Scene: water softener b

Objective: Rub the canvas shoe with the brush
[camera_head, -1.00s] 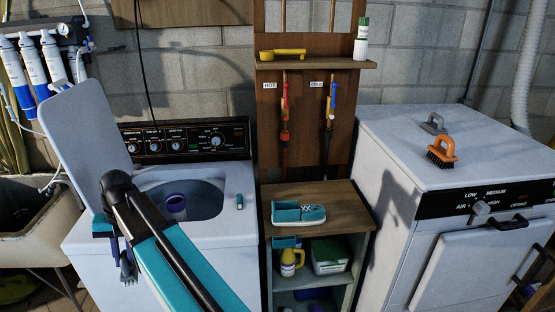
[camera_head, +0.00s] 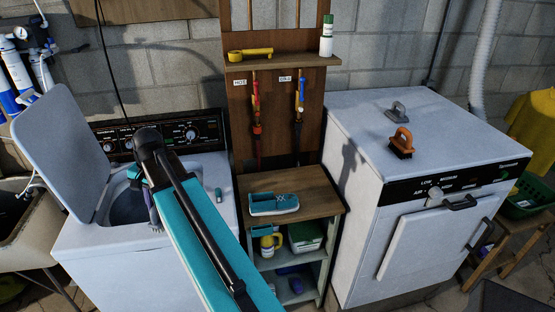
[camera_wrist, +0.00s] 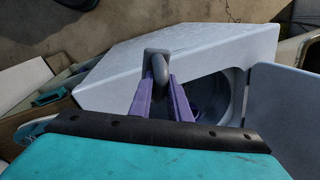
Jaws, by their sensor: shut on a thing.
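The canvas shoe (camera_head: 274,204), teal with a white sole, lies on the wooden top of the small cabinet in the middle. My gripper (camera_head: 152,207) is over the washing machine's right front, left of the shoe and apart from it. In the wrist view its purple fingers (camera_wrist: 165,98) are shut on a grey brush (camera_wrist: 159,66) with a looped handle. My arm largely hides the brush in the head view, and its bristles are hard to make out.
The washing machine (camera_head: 78,252) has its lid raised. An orange-handled brush (camera_head: 401,143) and a grey-handled tool (camera_head: 397,112) stand on the dryer (camera_head: 345,112) at right. A shelf (camera_head: 285,62) hangs above the cabinet (camera_head: 318,190).

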